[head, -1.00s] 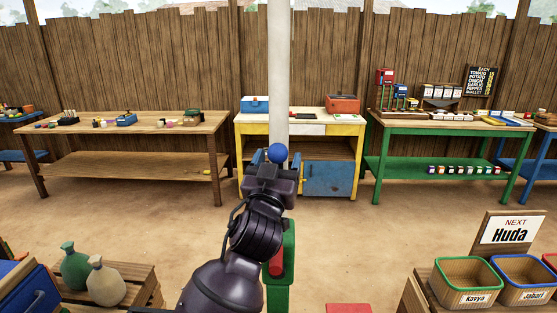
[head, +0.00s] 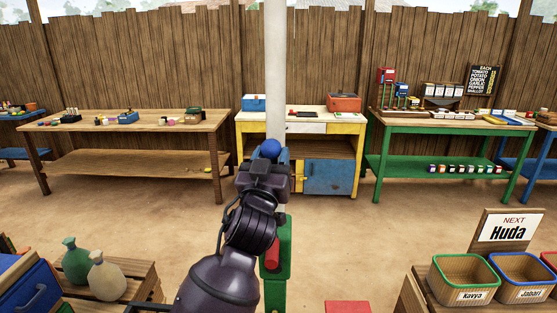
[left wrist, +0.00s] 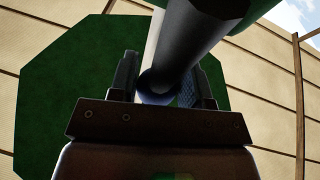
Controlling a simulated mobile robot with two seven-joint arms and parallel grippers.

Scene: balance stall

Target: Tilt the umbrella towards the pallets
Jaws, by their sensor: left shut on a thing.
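The umbrella's pale pole (head: 276,60) rises through the middle of the head view; its canopy is out of that view. In the left wrist view the dark green canopy (left wrist: 60,110) spreads overhead. A blue ball knob (head: 271,148) sits in front of the pole, and it also shows in the left wrist view (left wrist: 157,88). My left gripper (head: 270,160) is shut on the blue knob, a finger on either side of it. A slatted wooden pallet (head: 140,284) stands at the lower left. My right gripper is not in view.
Two sacks (head: 76,262) (head: 106,277) stand on the pallet. Labelled baskets (head: 466,281) stand at the lower right by a sign (head: 506,229). A green post part (head: 276,275) is beside my arm. Work tables (head: 130,128) line the fence; bare ground lies between.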

